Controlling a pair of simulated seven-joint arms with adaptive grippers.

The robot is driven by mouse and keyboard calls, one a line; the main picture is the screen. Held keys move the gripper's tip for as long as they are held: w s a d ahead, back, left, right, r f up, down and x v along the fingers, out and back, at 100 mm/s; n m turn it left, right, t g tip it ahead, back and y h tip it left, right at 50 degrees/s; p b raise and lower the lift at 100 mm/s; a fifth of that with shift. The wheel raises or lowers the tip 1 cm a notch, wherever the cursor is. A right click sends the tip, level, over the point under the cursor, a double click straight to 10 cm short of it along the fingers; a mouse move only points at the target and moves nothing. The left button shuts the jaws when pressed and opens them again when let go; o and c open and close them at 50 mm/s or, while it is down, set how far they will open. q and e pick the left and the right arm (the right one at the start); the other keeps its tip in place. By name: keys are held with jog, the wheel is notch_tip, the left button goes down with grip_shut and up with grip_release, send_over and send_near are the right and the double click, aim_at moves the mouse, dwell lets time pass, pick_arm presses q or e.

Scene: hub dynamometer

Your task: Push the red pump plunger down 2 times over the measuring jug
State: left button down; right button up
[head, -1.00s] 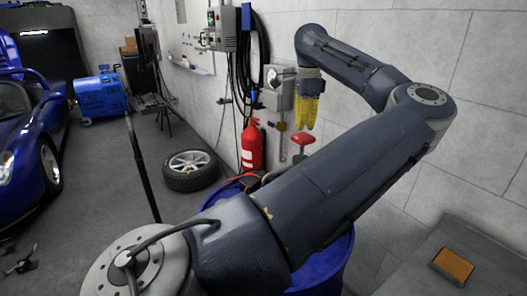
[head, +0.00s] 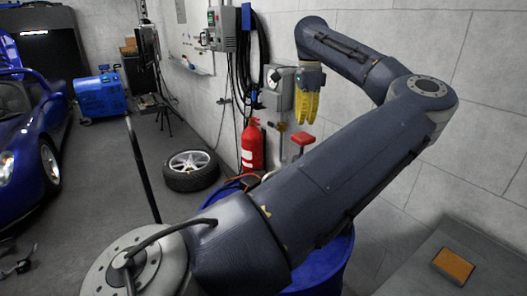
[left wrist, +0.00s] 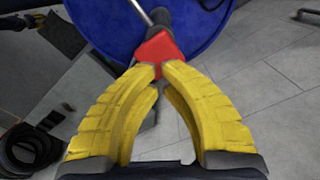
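The red pump plunger (head: 302,138) stands up from the blue drum, below my left gripper (head: 305,122) in the head view. The gripper's yellow fingers point down, with a small gap between their tips and the plunger top. In the left wrist view the red plunger head (left wrist: 155,47) shows just past the tips of my left gripper (left wrist: 161,68). The fingertips come together, and the plunger is beyond them, not between them. I cannot make out the measuring jug in either view.
The blue drum (head: 333,262) is partly hidden by my left arm. A red extinguisher (head: 252,146) and a grey wall box (head: 278,90) are behind the plunger. A wheel (head: 190,170) lies on the floor. A grey surface with an orange pad (head: 454,264) is at the lower right.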

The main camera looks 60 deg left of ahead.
pick_arm(q)
jog(key=shift+r, duration=2.25)
